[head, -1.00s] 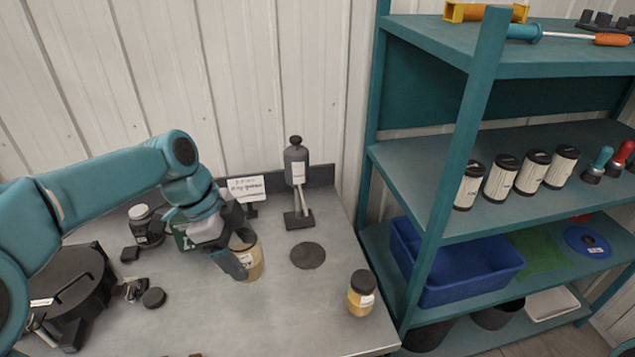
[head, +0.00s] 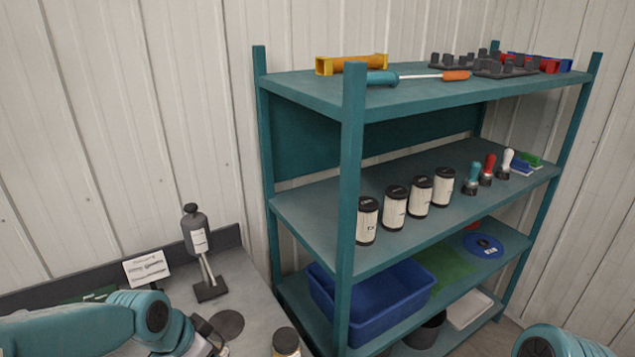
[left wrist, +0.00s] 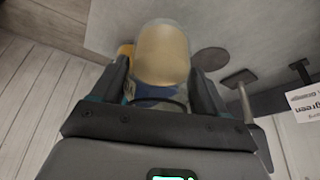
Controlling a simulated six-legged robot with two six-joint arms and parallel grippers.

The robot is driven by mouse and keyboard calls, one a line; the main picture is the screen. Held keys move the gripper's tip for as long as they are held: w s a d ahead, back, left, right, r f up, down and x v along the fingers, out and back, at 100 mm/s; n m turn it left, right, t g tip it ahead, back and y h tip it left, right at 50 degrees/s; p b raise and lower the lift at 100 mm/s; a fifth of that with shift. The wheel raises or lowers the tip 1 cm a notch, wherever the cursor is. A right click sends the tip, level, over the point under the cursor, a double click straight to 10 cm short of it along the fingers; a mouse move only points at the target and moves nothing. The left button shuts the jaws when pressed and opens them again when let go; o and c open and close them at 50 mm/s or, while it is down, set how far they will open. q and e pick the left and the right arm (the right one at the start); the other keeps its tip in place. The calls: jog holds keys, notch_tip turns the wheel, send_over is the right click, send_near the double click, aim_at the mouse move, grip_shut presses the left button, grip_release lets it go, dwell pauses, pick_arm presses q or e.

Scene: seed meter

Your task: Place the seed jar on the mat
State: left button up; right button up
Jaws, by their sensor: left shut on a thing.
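The seed jar (left wrist: 162,55), clear with tan contents, is between the fingers of my left gripper (left wrist: 160,82) in the left wrist view. The gripper is shut on it. In the head view my left gripper (head: 208,338) is at the bottom edge, and the jar in it is out of sight. The mat, a dark round disc (head: 228,325), lies on the bench just right of the gripper. It also shows in the left wrist view (left wrist: 210,59), beside the jar and apart from it in the picture. I cannot tell the jar's height above the bench. My right gripper is not in view.
A second jar with a black lid (head: 286,341) stands right of the mat. A teal shelf (head: 350,200) with canisters and a blue bin (head: 375,305) stands to the right.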

pick_arm(q)
jog(key=n, duration=0.1)
jog(key=w+n+y, duration=0.1)
jog(key=n, duration=0.1)
jog(key=shift+w+t, duration=0.15)
jog(key=shift+t, duration=0.25)
jog(key=n, duration=0.1)
jog(key=w+n+y, duration=0.1)
jog(key=n, duration=0.1)
jog(key=shift+w+d+r+n+y, duration=0.2)
jog(key=shift+d+n+y, duration=0.1)
jog(key=shift+n, duration=0.1)
jog(key=shift+s+a+f, duration=0.15)
jog(key=shift+s+f, duration=0.05)
jog(key=shift+f, duration=0.15)
jog(key=s+f, duration=0.1)
jog(key=f, duration=0.1)
jog(key=s+f, duration=0.2)
jog(key=shift+s, duration=0.25)
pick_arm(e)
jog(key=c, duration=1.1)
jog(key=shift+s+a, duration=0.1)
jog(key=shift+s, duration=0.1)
